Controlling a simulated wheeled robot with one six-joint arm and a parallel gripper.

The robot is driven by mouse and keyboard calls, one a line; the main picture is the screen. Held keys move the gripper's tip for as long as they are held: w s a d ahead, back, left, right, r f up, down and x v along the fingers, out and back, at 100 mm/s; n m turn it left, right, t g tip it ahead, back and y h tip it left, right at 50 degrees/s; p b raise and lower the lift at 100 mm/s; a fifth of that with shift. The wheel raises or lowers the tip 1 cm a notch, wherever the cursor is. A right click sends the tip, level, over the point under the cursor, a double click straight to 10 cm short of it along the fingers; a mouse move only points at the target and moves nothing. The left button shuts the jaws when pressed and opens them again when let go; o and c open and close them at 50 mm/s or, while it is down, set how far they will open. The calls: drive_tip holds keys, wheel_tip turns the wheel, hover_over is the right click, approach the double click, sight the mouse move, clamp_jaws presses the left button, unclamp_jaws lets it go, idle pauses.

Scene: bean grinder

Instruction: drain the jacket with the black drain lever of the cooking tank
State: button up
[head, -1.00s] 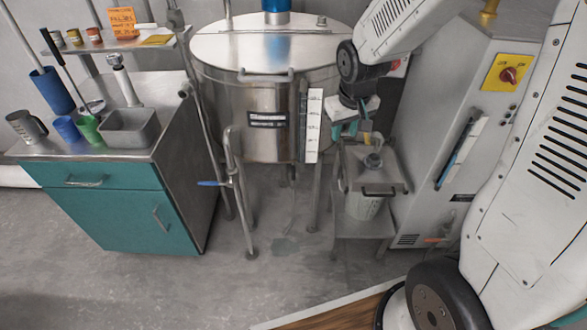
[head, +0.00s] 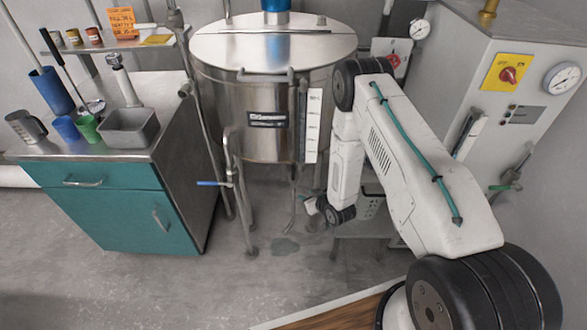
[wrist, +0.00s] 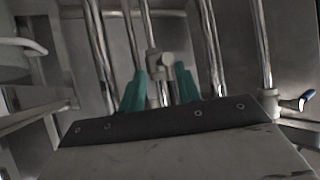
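The steel cooking tank (head: 265,115) stands on legs at the centre of the head view, with pipes under it. The black drain lever cannot be made out in either view. In the wrist view, a grey pipe fitting (wrist: 160,62) shows on a vertical pipe beyond my gripper (wrist: 161,90). My gripper's two teal fingers are apart with the fitting seen between them; I cannot tell whether they touch it. In the head view my wrist is low, right of the tank's legs, and the fingers cannot be made out.
A blue-handled lever (head: 212,183) sits on the pipe at the tank's left; it also shows in the wrist view (wrist: 307,100). A low metal stand (head: 365,215) is partly hidden by my arm. A teal cabinet (head: 110,205) stands left, a grey machine (head: 520,60) right.

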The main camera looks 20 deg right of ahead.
sight(294, 169)
wheel_tip(294, 169, up, 7)
drive_tip(key=w+a+t+y, duration=0.1)
drive_tip(key=w+t+y, duration=0.1)
drive_tip(key=t, duration=0.4)
drive_tip(key=x, duration=0.8)
clamp_jaws()
